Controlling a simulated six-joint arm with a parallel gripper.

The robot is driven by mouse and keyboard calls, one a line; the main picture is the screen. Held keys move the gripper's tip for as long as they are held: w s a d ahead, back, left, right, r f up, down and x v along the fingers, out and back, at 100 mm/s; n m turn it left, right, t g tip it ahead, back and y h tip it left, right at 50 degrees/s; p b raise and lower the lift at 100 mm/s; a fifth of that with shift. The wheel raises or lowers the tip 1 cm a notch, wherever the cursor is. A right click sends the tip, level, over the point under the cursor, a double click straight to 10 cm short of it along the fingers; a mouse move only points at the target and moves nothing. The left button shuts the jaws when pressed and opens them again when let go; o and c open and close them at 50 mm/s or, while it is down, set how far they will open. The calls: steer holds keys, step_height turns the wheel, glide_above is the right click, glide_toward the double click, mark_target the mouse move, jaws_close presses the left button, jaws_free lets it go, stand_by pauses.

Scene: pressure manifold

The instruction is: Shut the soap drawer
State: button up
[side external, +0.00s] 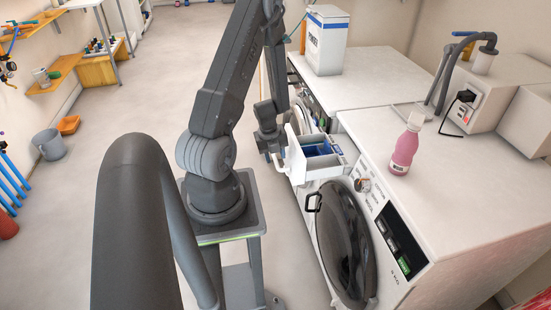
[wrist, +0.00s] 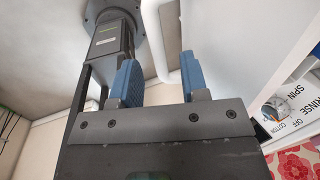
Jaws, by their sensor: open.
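The soap drawer (side external: 294,158) stands pulled out of the white washing machine (side external: 425,190), its blue-lined compartments (side external: 318,150) showing from above. My gripper (side external: 275,153) is at the drawer's front face, beside its white handle. In the wrist view my gripper (wrist: 157,62) has its two blue fingers apart. A white curved bar, which looks like the drawer handle (wrist: 153,35), shows in the gap between them. I cannot tell whether a finger touches it. The machine's dial (wrist: 275,112) shows at the right of the wrist view.
The round dark door (side external: 345,245) of the washer is below the drawer. A pink bottle (side external: 405,150) stands on the washer top, and a white box (side external: 326,40) on the machine behind. A hose and socket unit (side external: 465,100) are at the right. Open floor lies left of my arm.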

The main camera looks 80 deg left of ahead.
steer(key=shift+w+f, duration=0.15)
steer(key=shift+f, duration=0.8)
steer(key=shift+c, duration=0.5)
jaws_close()
